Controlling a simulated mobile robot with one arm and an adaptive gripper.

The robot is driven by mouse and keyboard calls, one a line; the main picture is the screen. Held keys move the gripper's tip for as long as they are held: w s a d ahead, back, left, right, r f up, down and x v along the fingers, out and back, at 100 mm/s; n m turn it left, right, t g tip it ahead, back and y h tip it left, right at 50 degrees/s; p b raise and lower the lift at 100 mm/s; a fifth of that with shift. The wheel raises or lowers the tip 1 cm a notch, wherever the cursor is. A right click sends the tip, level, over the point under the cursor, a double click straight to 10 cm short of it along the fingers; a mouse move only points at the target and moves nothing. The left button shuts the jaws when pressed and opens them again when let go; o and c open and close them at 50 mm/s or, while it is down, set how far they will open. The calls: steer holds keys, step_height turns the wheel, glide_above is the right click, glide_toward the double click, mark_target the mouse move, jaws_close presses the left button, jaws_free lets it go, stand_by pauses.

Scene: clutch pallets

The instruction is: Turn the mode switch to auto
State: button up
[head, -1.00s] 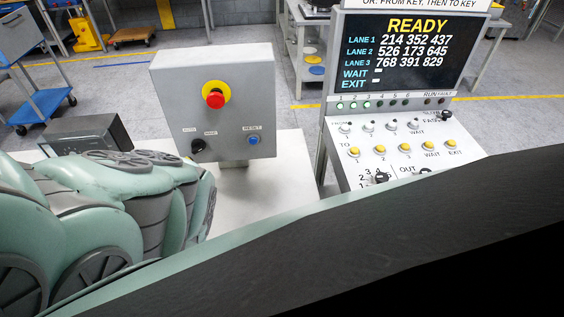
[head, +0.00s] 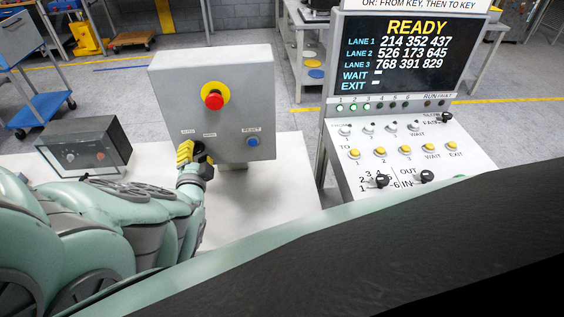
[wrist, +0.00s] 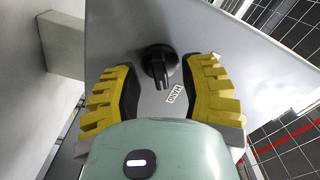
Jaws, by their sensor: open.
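The mode switch is a black rotary knob (wrist: 157,60) on the front of the grey control box (head: 220,75). In the wrist view its ridge points down the picture, toward the small white label (wrist: 174,93) beside it. In the head view, labels for auto and manual stand above the switch, and my gripper largely hides the knob. My gripper (head: 192,158) is at the box's lower left. Its yellow fingers with black pads also show in the wrist view (wrist: 160,84), spread on either side of the knob. They appear open, and contact with the knob cannot be told.
A red emergency button (head: 214,101) on a yellow ring sits above the switch; a blue button (head: 253,142) sits to its right. A dark box (head: 84,150) stands to the left. A console with a READY screen (head: 404,55) stands on the right. The white tabletop (head: 260,195) is bare below the box.

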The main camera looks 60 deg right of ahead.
stand_by(0.4)
jaws_close()
